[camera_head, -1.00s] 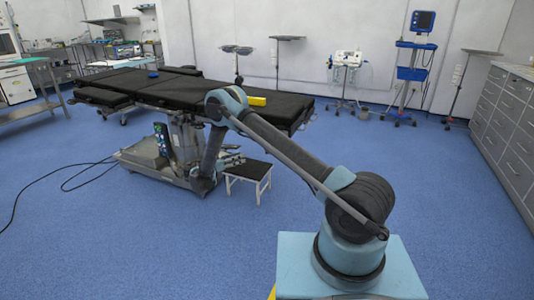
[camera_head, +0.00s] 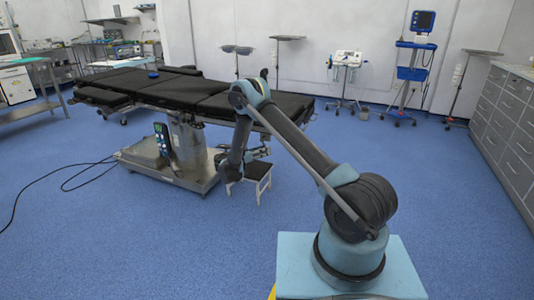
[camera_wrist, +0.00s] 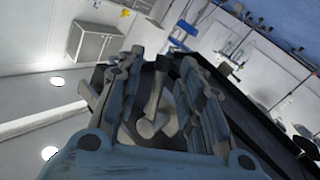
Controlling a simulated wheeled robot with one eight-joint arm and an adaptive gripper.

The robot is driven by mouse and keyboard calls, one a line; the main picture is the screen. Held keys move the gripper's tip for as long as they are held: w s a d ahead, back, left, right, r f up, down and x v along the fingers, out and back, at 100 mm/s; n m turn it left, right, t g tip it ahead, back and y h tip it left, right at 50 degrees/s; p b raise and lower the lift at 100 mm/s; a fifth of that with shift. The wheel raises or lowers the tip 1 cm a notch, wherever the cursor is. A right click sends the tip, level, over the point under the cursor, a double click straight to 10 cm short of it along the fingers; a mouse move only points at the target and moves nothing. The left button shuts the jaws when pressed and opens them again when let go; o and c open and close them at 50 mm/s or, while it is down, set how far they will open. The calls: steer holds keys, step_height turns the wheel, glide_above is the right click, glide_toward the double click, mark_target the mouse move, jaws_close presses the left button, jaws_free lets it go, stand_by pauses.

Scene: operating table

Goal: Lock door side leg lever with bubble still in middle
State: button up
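The black operating table (camera_head: 190,92) stands on a grey metal base (camera_head: 168,172) in the head view. I cannot make out the leg lever or the bubble. A yellow bar that lay on the table's right part is now behind my arm. My gripper (camera_head: 229,172) hangs low beside the right end of the base, by the stool. In the wrist view my gripper (camera_wrist: 158,78) has its two fingers apart. A grey curved part (camera_wrist: 152,122) shows between them; I cannot tell if it belongs to the gripper. The dark table underside (camera_wrist: 243,118) is close on the right.
A black cable (camera_head: 60,180) runs over the floor at left. Drawer cabinets (camera_head: 505,115) line the right wall, and a blue cart (camera_head: 411,75) stands at the back. The blue floor in front is clear.

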steer(key=shift+w+d, duration=0.4)
steer(key=shift+d, duration=0.15)
